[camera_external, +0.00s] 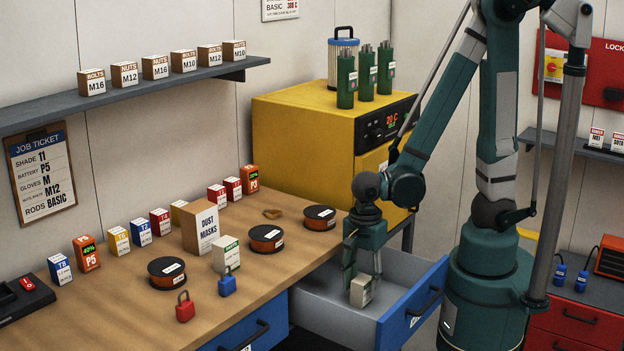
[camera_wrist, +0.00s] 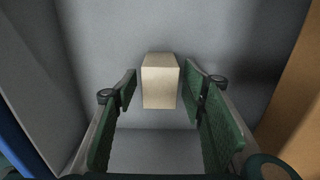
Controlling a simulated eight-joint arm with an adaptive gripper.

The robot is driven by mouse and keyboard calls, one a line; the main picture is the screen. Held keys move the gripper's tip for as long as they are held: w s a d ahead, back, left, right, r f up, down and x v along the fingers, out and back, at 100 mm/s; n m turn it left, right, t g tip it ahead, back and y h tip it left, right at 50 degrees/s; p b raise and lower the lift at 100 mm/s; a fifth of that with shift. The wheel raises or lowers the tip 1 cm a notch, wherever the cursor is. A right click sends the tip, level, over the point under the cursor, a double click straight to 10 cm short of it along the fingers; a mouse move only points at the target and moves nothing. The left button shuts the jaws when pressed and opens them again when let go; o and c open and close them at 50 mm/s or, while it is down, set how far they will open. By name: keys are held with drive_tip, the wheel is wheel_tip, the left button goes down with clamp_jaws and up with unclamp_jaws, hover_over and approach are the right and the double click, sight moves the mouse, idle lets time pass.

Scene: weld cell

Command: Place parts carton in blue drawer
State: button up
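The blue drawer (camera_external: 412,311) on the right side of the bench is pulled open, with a grey inside. A small pale carton (camera_external: 361,291) with a label is inside it; it looks upright on the drawer floor. My gripper (camera_external: 362,277) reaches down into the drawer around the carton. In the wrist view, the carton (camera_wrist: 160,82) stands between the two green fingers of my gripper (camera_wrist: 160,85). A gap shows on each side of the carton, so the fingers are open and apart from it.
A second pale carton (camera_external: 226,254), a dust masks box (camera_external: 200,227), padlocks (camera_external: 227,284) and wire spools (camera_external: 266,239) stand on the bench (camera_external: 130,300). A yellow oven (camera_external: 300,130) is behind the drawer. Another blue drawer (camera_external: 240,335) is shut.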

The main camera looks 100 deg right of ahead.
drive_tip(key=shift+r, duration=0.15)
wheel_tip(320, 180, up, 12)
drive_tip(key=p, duration=0.4)
idle(0.8)
idle(0.6)
wheel_tip(320, 180, up, 17)
drive_tip(key=w+n+t, duration=0.1)
drive_tip(key=n+t, duration=0.6)
drive_tip(key=n, duration=2)
drive_tip(key=shift+w+d, duration=0.3)
